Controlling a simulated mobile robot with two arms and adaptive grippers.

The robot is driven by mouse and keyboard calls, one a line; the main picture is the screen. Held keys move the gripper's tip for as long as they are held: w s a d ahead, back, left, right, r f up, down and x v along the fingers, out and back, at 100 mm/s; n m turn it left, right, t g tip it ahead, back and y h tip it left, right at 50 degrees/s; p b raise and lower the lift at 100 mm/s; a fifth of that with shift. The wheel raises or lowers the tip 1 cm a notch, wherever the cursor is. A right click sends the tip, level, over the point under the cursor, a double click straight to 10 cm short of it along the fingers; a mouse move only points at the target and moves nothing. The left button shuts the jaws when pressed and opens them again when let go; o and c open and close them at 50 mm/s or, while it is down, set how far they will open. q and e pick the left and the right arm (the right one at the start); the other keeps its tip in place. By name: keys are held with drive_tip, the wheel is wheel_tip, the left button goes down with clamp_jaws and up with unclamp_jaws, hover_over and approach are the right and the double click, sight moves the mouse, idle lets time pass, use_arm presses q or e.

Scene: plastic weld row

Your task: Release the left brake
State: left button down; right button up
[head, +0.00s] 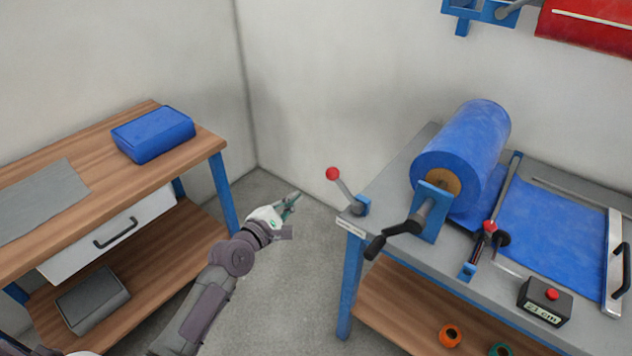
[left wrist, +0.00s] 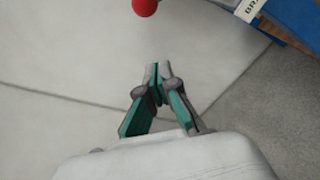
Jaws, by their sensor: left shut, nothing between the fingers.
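The lever tilts up and to the left. In the left wrist view the red knob (left wrist: 145,6) shows at the top edge, ahead of the fingers. My left gripper (head: 294,197) is shut and empty, to the left of the knob and apart from it. Its closed fingers also show in the left wrist view (left wrist: 158,72). My right gripper is not in view.
A blue film roll (head: 465,145) with a black-handled crank (head: 400,230) stands right of the brake. A black box with a red button (head: 545,301) sits at the front. A wooden bench (head: 75,150) stands at left. Open floor lies between.

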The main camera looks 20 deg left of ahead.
sight(345, 190)
use_arm(q)
drive_tip(key=b+x, duration=0.1)
drive_tip(key=x, duration=0.9)
drive_tip(key=s+d+r+p, duration=0.1)
drive_tip(key=d+r+p, duration=0.1)
drive_tip(key=p, duration=0.1)
drive_tip(key=shift+s+d+r, duration=0.2)
drive_tip(key=shift+s, duration=0.2)
